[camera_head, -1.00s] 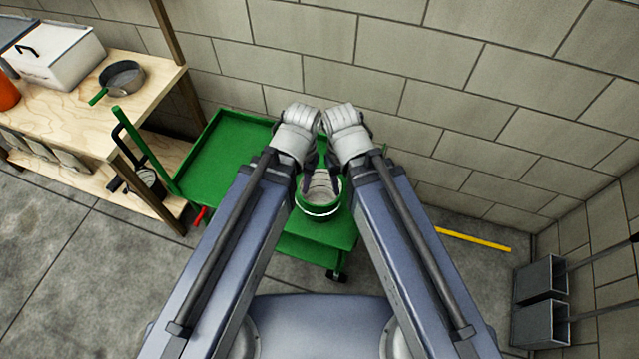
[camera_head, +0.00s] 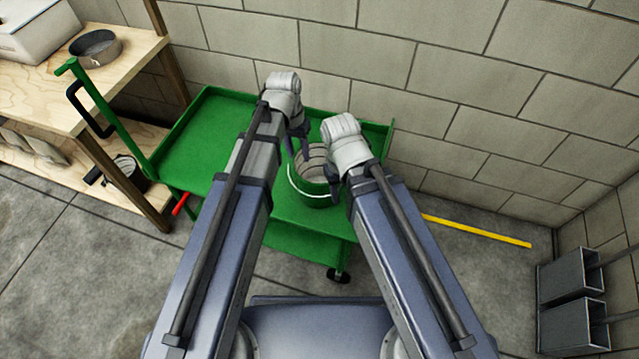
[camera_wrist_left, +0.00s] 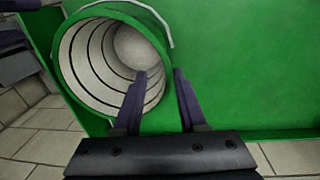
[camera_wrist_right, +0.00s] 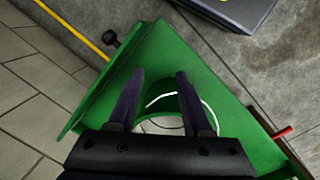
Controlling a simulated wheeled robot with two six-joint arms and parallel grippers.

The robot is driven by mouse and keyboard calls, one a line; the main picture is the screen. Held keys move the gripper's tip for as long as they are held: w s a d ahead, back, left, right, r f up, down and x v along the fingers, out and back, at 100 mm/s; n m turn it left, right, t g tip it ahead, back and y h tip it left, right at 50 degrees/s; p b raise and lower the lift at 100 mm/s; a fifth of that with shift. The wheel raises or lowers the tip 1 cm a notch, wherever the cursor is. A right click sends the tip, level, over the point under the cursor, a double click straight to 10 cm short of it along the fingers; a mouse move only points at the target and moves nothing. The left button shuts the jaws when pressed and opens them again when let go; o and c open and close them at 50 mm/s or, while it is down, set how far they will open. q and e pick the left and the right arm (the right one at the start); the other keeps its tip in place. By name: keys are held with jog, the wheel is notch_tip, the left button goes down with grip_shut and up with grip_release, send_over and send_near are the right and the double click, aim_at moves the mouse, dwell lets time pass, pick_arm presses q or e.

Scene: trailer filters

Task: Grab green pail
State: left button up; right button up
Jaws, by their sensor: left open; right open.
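The green pail (camera_head: 314,189) stands on the green cart (camera_head: 205,150), with a pale ribbed inside and a thin white handle. My left gripper (camera_head: 297,143) is open at the pail's far left side in the head view. In the left wrist view the pail (camera_wrist_left: 78,88) is large, with its mouth facing the camera, and one finger of the open left gripper (camera_wrist_left: 160,78) overlaps its rim. My right gripper (camera_head: 342,192) is at the pail's right side. The right wrist view shows the open right gripper (camera_wrist_right: 158,82) with the pail (camera_wrist_right: 172,104) partly hidden between and behind its fingers.
A wooden workbench (camera_head: 125,62) with a grey pan (camera_head: 96,48) stands at the left. A block wall (camera_head: 400,60) rises behind the cart. A yellow strip (camera_head: 478,230) and grey dustpans (camera_head: 572,290) are at the right. Floor is clear at the lower left.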

aim_at(302, 173)
pick_arm(q)
jog(key=shift+f, duration=0.1)
pick_arm(e)
jog(key=shift+f, duration=0.1)
pick_arm(q)
jog(key=f+b, duration=0.7)
jog(key=b, duration=0.1)
jog(key=shift+s+d+f, duration=0.1)
jog(key=shift+d+f, duration=0.1)
jog(key=shift+f, duration=0.15)
pick_arm(e)
notch_tip(302, 173, down, 8)
jog(key=shift+r, duration=0.1)
pick_arm(q)
jog(key=shift+r, duration=0.1)
pick_arm(e)
jog(key=shift+r, duration=0.1)
pick_arm(q)
grip_shut()
dwell(0.7)
